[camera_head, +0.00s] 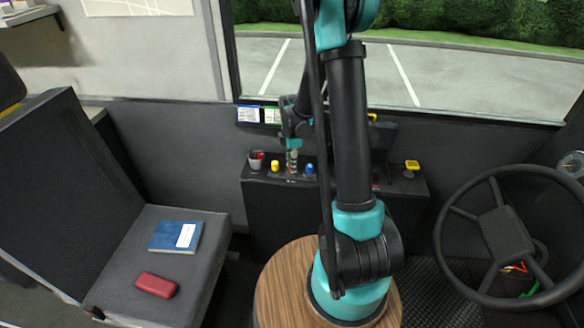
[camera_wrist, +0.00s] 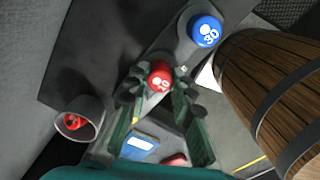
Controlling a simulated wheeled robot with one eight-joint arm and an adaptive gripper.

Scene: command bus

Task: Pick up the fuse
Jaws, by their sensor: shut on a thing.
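A red fuse marked 10 (camera_wrist: 160,74) sits between the fingertips of my gripper (camera_wrist: 158,86) in the wrist view. The two dark green fingers are closed on its sides. In the head view my gripper (camera_head: 292,160) points down at the top of the dark console (camera_head: 330,182), and the fuse in it is too small to make out clearly. I cannot tell whether the fuse is clear of the console. A blue fuse marked 30 (camera_wrist: 206,30) stands close by; it also shows in the head view (camera_head: 309,168). A yellow fuse (camera_head: 275,165) stands left of my gripper.
A cup (camera_head: 256,160) with something red inside stands at the console's left; it shows in the wrist view (camera_wrist: 78,122). A yellow-topped item (camera_head: 412,165) is at the right end. A steering wheel (camera_head: 505,235) is at right. A blue book (camera_head: 176,236) and red case (camera_head: 156,285) lie on the seat.

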